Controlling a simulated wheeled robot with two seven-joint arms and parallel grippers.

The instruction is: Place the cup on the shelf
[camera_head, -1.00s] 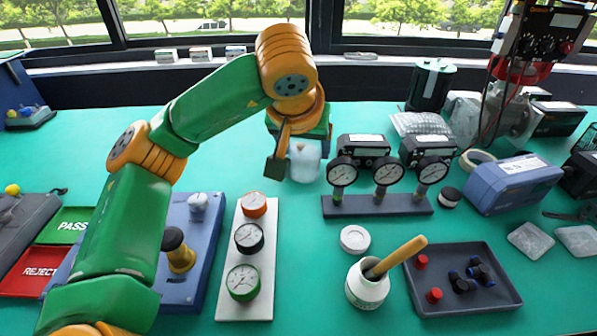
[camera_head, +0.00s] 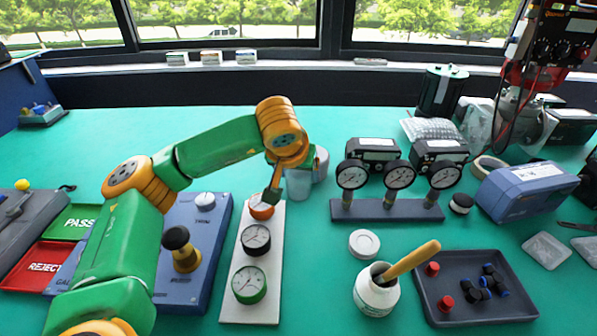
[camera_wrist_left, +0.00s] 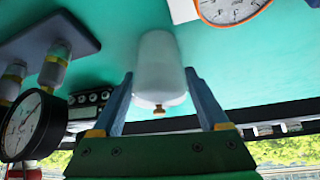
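A pale, translucent cup (camera_head: 298,184) is between the fingers of my left gripper (camera_head: 277,194), just behind the orange-rimmed gauge. A whitish object (camera_head: 320,164) shows just behind the cup; in the wrist view a small brown knob shows beyond the cup. Whether the cup touches the table is hard to tell. I cannot make out a clear shelf. My right gripper is not in view.
A white panel with several gauges (camera_head: 250,302) lies in front of the cup. A three-gauge manifold (camera_head: 387,212) stands to the right. A white jar with a wooden handle (camera_head: 377,297) and a dark tray (camera_head: 440,318) are front right. Green table (camera_head: 330,290) is bare between them.

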